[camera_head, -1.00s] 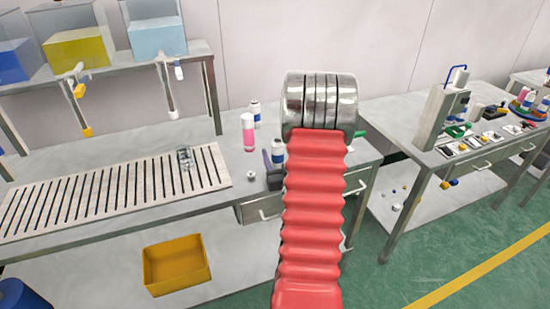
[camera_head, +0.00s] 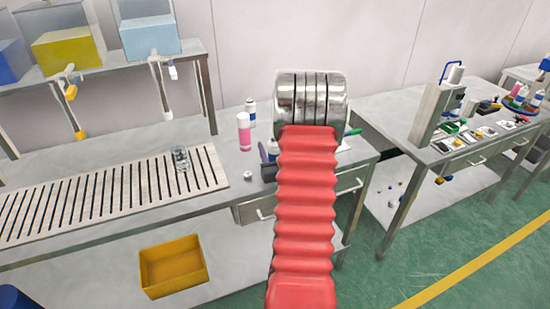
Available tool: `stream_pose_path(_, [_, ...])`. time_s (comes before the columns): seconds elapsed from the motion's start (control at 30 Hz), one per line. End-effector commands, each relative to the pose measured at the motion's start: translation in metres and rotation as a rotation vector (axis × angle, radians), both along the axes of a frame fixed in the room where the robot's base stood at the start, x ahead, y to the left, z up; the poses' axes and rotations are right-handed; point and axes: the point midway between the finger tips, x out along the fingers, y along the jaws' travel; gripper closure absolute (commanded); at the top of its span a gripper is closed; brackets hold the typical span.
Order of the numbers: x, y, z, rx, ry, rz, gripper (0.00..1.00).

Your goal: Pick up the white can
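A white can with blue markings and a dark top (camera_head: 250,112) stands upright on the left bench, just behind a pink bottle with a white cap (camera_head: 244,132). My arm's red sleeve and metal joint fill the middle of the view. My gripper is not seen; it is hidden behind the arm or outside the picture. I cannot tell from this view how far it is from the cans.
A dark object (camera_head: 266,160) and a small white piece (camera_head: 248,176) are on the bench near my arm. A clear glass (camera_head: 181,158) stands on the slotted rack (camera_head: 100,195). A yellow bin (camera_head: 173,268) is below. A second bench (camera_head: 385,108) stands right, beyond a gap.

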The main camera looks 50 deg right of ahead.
Motion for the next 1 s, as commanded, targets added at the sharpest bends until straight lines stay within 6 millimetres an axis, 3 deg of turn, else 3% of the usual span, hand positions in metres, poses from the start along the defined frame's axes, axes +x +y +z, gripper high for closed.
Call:
stream_pose_path(0.5, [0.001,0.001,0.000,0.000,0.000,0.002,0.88])
stream_pose_path(0.77, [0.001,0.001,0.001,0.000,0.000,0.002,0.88])
stream_pose_path(1.0, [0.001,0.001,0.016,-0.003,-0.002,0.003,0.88])
